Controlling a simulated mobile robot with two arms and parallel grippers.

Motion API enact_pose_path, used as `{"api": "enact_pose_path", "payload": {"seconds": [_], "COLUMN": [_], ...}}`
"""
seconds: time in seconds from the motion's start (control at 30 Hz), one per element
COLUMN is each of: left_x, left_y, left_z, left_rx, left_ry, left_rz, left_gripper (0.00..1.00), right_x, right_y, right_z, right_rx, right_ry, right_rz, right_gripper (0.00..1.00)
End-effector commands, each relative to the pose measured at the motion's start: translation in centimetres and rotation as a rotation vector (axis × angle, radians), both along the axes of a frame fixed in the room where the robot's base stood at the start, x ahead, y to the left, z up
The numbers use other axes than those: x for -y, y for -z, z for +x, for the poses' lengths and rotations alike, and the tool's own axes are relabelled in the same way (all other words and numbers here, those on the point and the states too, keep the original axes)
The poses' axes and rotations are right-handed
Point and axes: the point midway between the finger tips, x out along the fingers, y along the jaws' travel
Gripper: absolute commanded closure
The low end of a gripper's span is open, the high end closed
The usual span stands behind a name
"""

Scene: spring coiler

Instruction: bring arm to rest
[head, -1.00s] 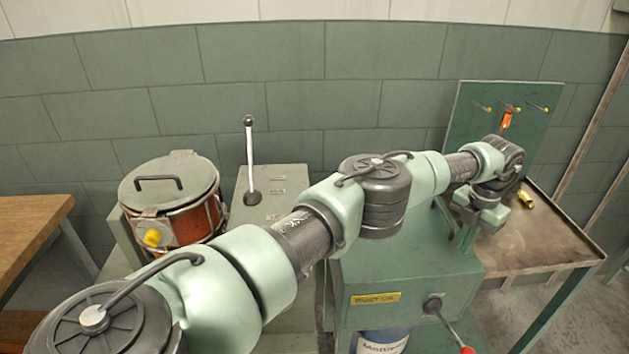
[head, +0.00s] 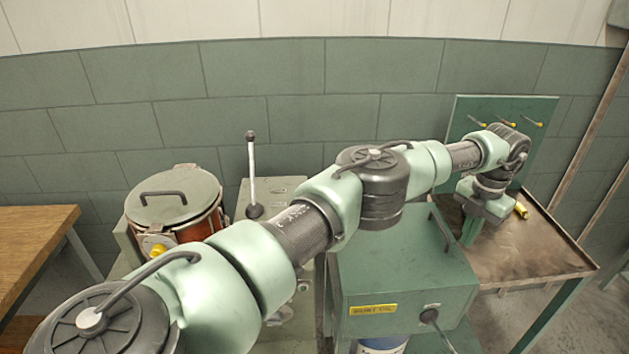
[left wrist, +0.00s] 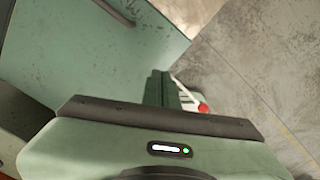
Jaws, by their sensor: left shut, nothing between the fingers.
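My left arm reaches across the head view from the lower left to the right. My left gripper (head: 469,232) points down between the green machine box (head: 400,280) and the brown-topped table (head: 530,245). In the left wrist view its green fingers (left wrist: 162,90) are together and nothing shows between them. A red ball knob (left wrist: 203,108) on a pale rod shows past the fingers, with grey floor beyond. My right gripper is in neither view.
A green pegboard (head: 495,108) with yellow-tipped pegs stands behind the table. A yellow object (head: 521,210) lies on the table near my wrist. An orange drum with a grey lid (head: 172,195), an upright lever (head: 252,170) and a wooden table (head: 35,240) are at left.

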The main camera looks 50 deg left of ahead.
Motion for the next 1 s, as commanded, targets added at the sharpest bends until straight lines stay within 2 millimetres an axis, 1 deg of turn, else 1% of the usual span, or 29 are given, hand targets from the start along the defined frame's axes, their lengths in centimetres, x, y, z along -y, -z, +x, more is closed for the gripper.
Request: {"api": "enact_pose_path", "payload": {"seconds": [0.03, 0.13, 0.63, 0.73, 0.77, 0.87, 0.9, 0.97, 1.0], "left_x": [0.0, 0.0, 0.0, 0.7, 1.2, 4.8, 6.9, 10.8, 13.6], "left_y": [-0.8, -1.2, -1.0, -0.5, -0.1, 2.2, 3.4, 5.1, 6.2], "left_z": [0.0, 0.0, 0.0, -0.1, -0.2, -0.7, -1.1, -1.9, -2.7], "left_rx": [0.001, 0.001, 0.000, 0.000, 0.001, 0.010, 0.017, 0.030, 0.039], "left_ry": [0.000, 0.000, 0.000, 0.009, 0.016, 0.057, 0.076, 0.105, 0.119], "left_rz": [0.000, 0.000, 0.000, -0.017, -0.032, -0.124, -0.183, -0.293, -0.377], "left_gripper": [1.00, 1.00, 1.00, 1.00, 1.00, 1.00, 1.00, 1.00, 1.00], "right_x": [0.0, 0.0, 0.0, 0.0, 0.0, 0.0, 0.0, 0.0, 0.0], "right_y": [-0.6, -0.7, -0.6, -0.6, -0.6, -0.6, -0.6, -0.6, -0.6], "right_z": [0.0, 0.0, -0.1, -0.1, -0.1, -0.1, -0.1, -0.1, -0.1], "right_rx": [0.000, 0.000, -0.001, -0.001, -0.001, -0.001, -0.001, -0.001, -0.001], "right_ry": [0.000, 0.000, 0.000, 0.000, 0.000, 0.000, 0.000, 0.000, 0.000], "right_rz": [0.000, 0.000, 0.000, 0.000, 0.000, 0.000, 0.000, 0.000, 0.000], "right_gripper": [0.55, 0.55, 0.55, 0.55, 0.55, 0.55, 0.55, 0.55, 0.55]}}
